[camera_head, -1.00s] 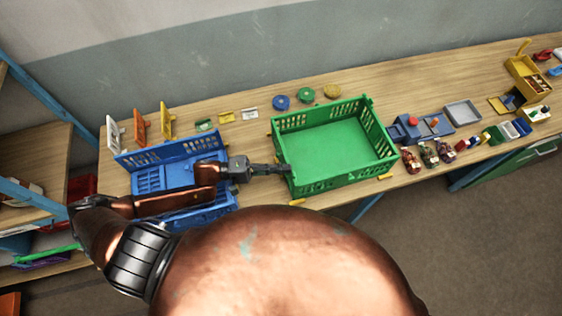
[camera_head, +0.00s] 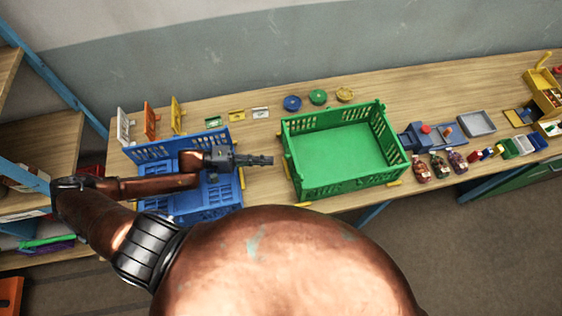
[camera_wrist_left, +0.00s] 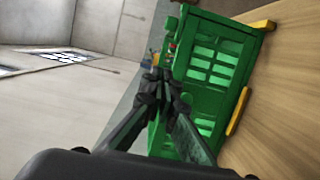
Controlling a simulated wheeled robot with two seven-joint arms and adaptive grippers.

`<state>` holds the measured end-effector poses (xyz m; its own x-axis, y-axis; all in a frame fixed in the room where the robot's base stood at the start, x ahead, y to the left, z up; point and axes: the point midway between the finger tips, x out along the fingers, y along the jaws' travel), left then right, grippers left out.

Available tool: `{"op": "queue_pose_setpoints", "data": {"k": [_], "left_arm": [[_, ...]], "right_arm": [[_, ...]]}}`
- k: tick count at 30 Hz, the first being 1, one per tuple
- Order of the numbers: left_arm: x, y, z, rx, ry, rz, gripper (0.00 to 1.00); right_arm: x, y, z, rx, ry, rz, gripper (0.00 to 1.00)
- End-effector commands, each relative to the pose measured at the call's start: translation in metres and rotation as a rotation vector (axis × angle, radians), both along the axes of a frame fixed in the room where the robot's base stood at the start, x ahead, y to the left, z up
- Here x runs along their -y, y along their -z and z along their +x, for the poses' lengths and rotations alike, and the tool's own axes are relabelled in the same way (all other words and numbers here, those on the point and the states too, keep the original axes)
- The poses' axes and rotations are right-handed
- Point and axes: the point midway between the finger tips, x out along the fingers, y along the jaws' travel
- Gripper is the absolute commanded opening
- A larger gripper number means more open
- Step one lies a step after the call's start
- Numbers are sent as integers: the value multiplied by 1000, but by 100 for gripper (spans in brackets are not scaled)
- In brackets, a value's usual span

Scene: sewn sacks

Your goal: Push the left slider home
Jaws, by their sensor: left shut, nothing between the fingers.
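The green crate (camera_head: 345,178) stands upright and empty at the middle of the bench. A yellow strip (camera_head: 242,178) lies by the right side of the blue crate (camera_head: 215,205). Other yellow strips lie by the green crate, one at its near left corner (camera_head: 302,204) and one at its near right (camera_head: 394,183). I cannot tell which is the left slider. My left gripper (camera_head: 270,160) is shut and empty, just left of the green crate, above the bench. In the left wrist view its fingertips (camera_wrist_left: 163,78) overlap the crate's slotted wall (camera_wrist_left: 212,62). Yellow strips (camera_wrist_left: 238,110) show there too.
My left arm reaches across the blue crate. Coloured racks (camera_head: 150,120) stand behind it. Round lids (camera_head: 318,97) lie behind the green crate. A blue device (camera_head: 418,136), a grey tray (camera_head: 476,123) and small bottles (camera_head: 439,165) are at its right. Bench between the crates is mostly clear.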

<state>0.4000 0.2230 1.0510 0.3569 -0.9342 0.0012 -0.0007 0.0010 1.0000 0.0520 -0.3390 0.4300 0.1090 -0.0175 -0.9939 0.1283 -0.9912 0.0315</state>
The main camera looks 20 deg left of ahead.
Motion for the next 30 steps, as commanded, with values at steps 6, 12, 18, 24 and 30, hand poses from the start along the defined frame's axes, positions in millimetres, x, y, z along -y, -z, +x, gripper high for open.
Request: {"op": "queue_pose_setpoints", "data": {"k": [6, 12, 18, 24, 30], "left_arm": [[-23, 0, -8, 2, -1, 2, 0], [-27, -1, -10, 3, -2, -1, 0], [-27, -1, -10, 3, -3, -1, 0], [-27, -1, -10, 2, -4, 0, 0], [-27, -15, -10, 4, -3, 0, 0]], "right_arm": [[1, 6, -12, -15, 3, -1, 21], [1, 6, -12, -15, 2, -1, 21], [1, 5, -11, -13, 2, 0, 21], [1, 5, -8, -10, 2, -1, 21], [1, -8, -7, -9, 2, -1, 21]]}}
